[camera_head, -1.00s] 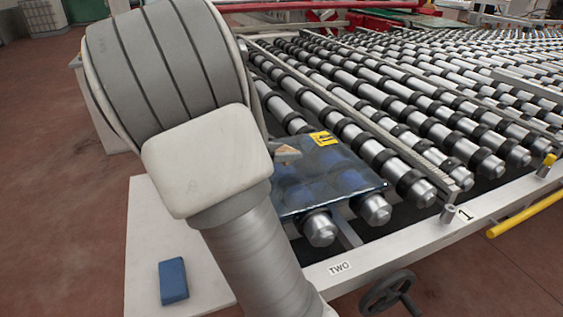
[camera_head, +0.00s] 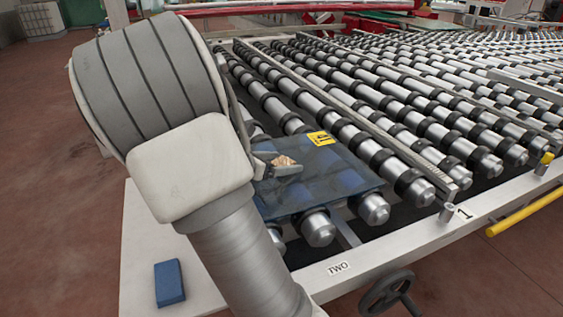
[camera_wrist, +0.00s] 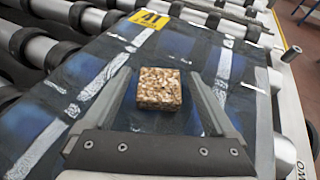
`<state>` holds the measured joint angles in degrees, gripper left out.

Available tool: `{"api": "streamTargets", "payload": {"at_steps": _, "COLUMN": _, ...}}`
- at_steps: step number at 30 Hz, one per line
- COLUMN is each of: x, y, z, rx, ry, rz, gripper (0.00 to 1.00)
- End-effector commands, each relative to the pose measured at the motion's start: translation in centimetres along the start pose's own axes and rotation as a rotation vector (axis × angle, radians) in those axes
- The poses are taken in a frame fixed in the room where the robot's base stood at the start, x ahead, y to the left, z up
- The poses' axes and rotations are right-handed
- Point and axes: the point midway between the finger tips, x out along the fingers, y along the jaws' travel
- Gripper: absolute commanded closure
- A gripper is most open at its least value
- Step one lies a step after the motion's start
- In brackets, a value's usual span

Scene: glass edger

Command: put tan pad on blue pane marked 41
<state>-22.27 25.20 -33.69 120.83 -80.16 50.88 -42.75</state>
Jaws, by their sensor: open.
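The tan pad (camera_head: 284,161) is a small speckled block. In the wrist view the tan pad (camera_wrist: 158,89) sits between my fingers, with a gap visible on each side, and appears to lie on the pane. The blue pane (camera_head: 318,184) is a dark translucent sheet on the rollers; a yellow label (camera_head: 320,138) near its far edge seems to read 41. The blue pane (camera_wrist: 92,60) fills much of the wrist view, with the label beyond the pad. My gripper (camera_head: 278,165) is open, low over the pane around the pad; my arm hides part of the pane's left side.
A blue block (camera_head: 169,283) lies on a white side surface (camera_head: 140,245) at the left. Roller rows (camera_head: 400,125) stretch back and right. A white rail (camera_head: 420,232) marked TWO and 1 runs along the front, with a black handwheel (camera_head: 388,292) below it.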

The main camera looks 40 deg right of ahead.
Motion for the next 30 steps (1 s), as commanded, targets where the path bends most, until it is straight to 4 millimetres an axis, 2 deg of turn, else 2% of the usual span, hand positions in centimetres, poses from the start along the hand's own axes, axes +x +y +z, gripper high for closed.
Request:
{"api": "streamTargets", "payload": {"at_steps": 5, "x": -0.7, "y": 0.1, "z": 0.5, "rx": 0.0, "ry": 0.001, "rz": 0.002, "gripper": 0.09}}
{"api": "streamTargets", "payload": {"at_steps": 8, "x": -2.4, "y": 0.1, "z": 0.5, "rx": 0.0, "ry": 0.001, "rz": 0.005, "gripper": 0.09}}
{"api": "streamTargets", "payload": {"at_steps": 15, "x": -7.7, "y": 0.1, "z": 0.6, "rx": 0.0, "ry": 0.001, "rz": 0.005, "gripper": 0.09}}
{"api": "streamTargets", "payload": {"at_steps": 21, "x": -10.9, "y": 0.1, "z": 0.5, "rx": 0.0, "ry": 0.001, "rz": 0.003, "gripper": 0.09}}
{"api": "streamTargets", "payload": {"at_steps": 26, "x": -12.0, "y": -0.2, "z": 0.4, "rx": 0.013, "ry": 0.011, "rz": -0.002, "gripper": 0.09}}
{"api": "streamTargets", "payload": {"at_steps": 30, "x": -12.3, "y": -2.2, "z": 0.2, "rx": 0.134, "ry": 0.106, "rz": -0.041, "gripper": 0.09}}
